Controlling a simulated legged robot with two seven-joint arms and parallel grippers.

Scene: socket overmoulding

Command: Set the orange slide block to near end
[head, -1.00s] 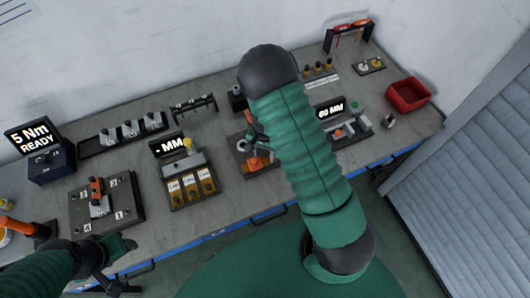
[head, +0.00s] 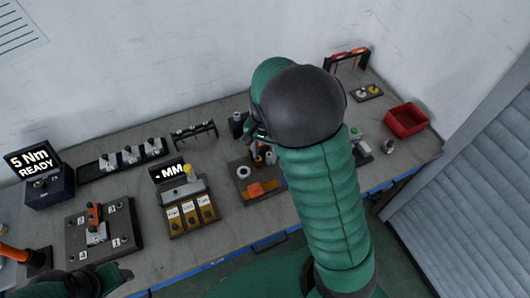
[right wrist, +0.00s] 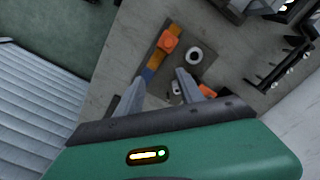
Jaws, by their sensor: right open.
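An orange block (right wrist: 168,42) sits on an orange-and-blue strip on a dark plate in the right wrist view, beside a white ring (right wrist: 194,56). In the head view an orange piece (head: 256,190) lies on the same dark plate, near the white ring (head: 244,171). My right gripper (right wrist: 159,77) is open and empty above this plate, apart from the orange block. In the head view its jaws are mostly hidden behind my right arm. My left gripper (head: 112,277) is at the lower left corner; its jaw state is unclear.
A station with a display and several yellow bins (head: 190,212) stands left of the plate. A dark rack (head: 194,131) is behind. A red bin (head: 406,119) stands at the right end. My right arm covers much of the right-hand station.

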